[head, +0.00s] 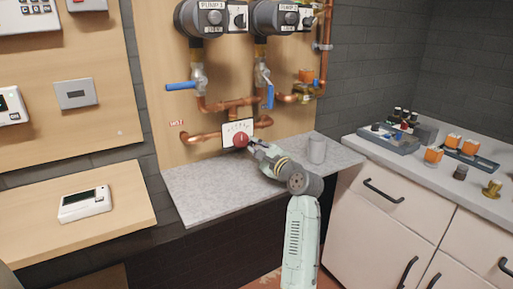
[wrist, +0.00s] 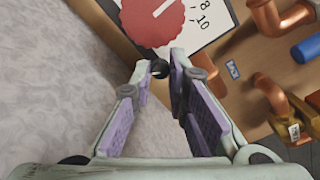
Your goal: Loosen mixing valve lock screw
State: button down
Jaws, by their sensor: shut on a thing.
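The mixing valve's red knob (head: 241,140) with a white pointer line sits in front of its white numbered dial plate (head: 229,128), low on the wooden panel. In the wrist view the knob (wrist: 152,18) and part of the dial plate (wrist: 208,20) show at the top. My gripper (head: 254,146) reaches in from the right, just beside the knob. In the wrist view its fingertips (wrist: 160,70) are closed on a small dark round piece (wrist: 160,68), which looks like the lock screw, just below the knob. The fingers hide much of it.
Copper pipes (head: 203,137) run beside and above the valve, with blue-handled valves (head: 182,86) and pumps (head: 205,18) higher up. A white counter (head: 490,205) with trays stands at right.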

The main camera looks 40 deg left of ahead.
jog(key=shift+n, duration=0.4)
jog(key=c, duration=1.5)
grip_release()
jog(key=shift+c, duration=0.2)
jog(key=v, duration=1.2)
